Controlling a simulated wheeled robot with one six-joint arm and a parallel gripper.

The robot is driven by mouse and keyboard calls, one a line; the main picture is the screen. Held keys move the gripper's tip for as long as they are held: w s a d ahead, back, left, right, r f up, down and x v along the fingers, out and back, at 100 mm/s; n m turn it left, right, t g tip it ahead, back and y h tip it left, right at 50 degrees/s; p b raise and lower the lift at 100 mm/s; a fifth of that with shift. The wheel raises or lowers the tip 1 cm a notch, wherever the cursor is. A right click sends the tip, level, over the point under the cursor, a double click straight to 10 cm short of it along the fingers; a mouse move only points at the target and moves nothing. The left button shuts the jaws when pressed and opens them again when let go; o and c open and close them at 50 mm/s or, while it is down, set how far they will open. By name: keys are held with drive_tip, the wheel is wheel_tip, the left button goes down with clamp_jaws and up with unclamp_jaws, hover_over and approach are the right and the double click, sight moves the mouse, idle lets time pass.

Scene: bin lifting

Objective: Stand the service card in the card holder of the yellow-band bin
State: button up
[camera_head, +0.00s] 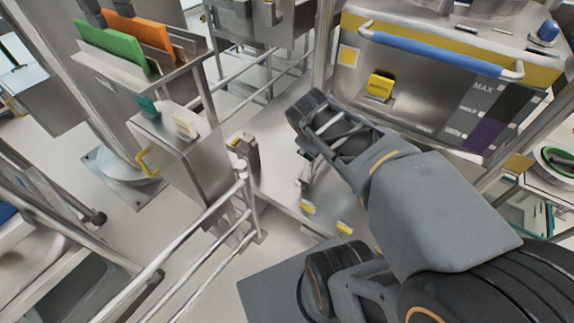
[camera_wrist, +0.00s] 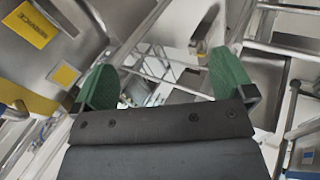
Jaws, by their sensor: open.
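The yellow service card (camera_head: 380,87) stands against the front of the yellow-band bin (camera_head: 415,70), just below the blue handle. Its lower edge meets a small holder (camera_head: 378,99); how deep it sits in it I cannot tell. In the wrist view the card (camera_wrist: 35,25), with dark lettering, is at the upper left, apart from the fingers. My gripper (camera_wrist: 160,78) is open, with nothing between its green finger pads. In the head view my arm hides most of the gripper, which is below and left of the bin.
A steel box with a yellow handle (camera_head: 146,163) stands at the left, below a rack holding a green panel (camera_head: 110,45) and an orange panel (camera_head: 140,35). Metal rails (camera_head: 215,215) run across the lower left. Pale floor shows between them.

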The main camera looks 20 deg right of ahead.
drive_tip(key=s+a+f+m+y, duration=0.1)
drive_tip(key=s+a+m+y, duration=0.2)
drive_tip(key=a, duration=0.7)
drive_tip(key=shift+s+a+m+y, duration=0.35)
drive_tip(key=shift+a+m+y, duration=0.05)
drive_tip(key=shift+m+y, duration=0.65)
drive_tip(key=shift+f, duration=0.1)
